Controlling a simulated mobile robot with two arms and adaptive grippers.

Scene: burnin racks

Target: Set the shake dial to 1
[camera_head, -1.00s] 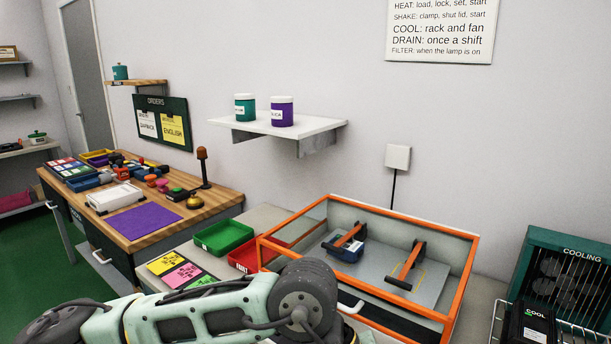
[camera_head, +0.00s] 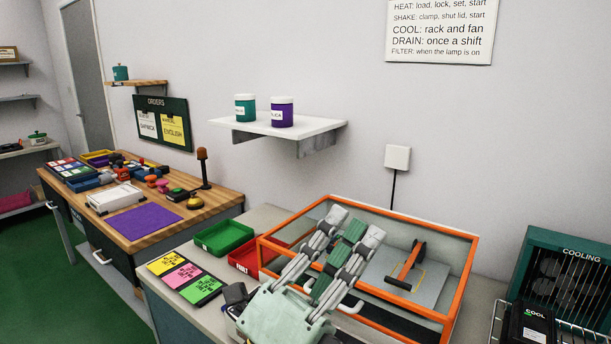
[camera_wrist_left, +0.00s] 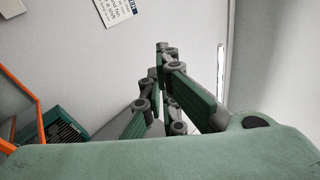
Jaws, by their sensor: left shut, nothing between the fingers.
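The shaker (camera_head: 466,275) is a clear-sided box with an orange frame at bottom centre in the head view. A clamp with a dark handle (camera_head: 401,283) stands on its grey plate inside. I cannot make out the shake dial; the box's lower front is partly covered or out of frame. My left gripper (camera_head: 354,229) points up and away in front of the shaker's left part. It is shut with nothing held and hides the left clamp area. Its fingers also show in the wrist view (camera_wrist_left: 163,48). My right gripper is not in view.
A green tray (camera_head: 222,227) and a red fault tray (camera_head: 245,268) stand left of the shaker. Coloured cards (camera_head: 183,277) lie nearer the counter's front. A cooling unit (camera_head: 582,262) and a wire rack with a black item (camera_head: 529,325) are at right. A wall shelf (camera_head: 275,127) hangs above.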

